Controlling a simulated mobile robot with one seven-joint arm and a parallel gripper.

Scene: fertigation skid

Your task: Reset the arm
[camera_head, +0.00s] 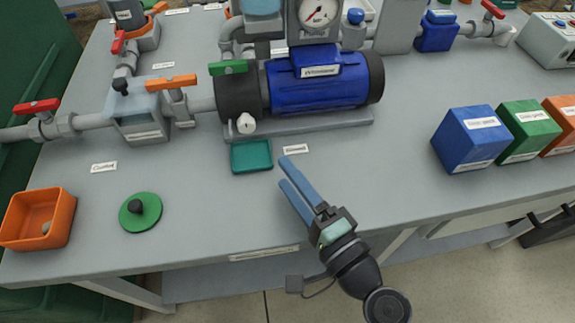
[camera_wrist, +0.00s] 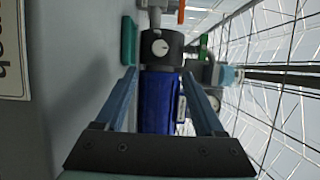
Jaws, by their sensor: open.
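My gripper (camera_head: 300,182) reaches in from the lower right over the front edge of the grey bench (camera_head: 230,210). Its two blue fingers point up and left, towards the pump. In the wrist view my gripper (camera_wrist: 163,85) shows its fingers apart, with nothing held between them. The blue pump motor (camera_head: 325,82) lies beyond the fingertips. It also shows between the fingers in the wrist view (camera_wrist: 158,100), apart from them as far as I can tell.
A teal tray (camera_head: 251,157) sits left of my fingertips. A green disc with a black knob (camera_head: 141,211) and an orange bin (camera_head: 70,222) are at the front left. Blue (camera_head: 470,140) and green (camera_head: 527,130) boxes stand right. The bench front between is clear.

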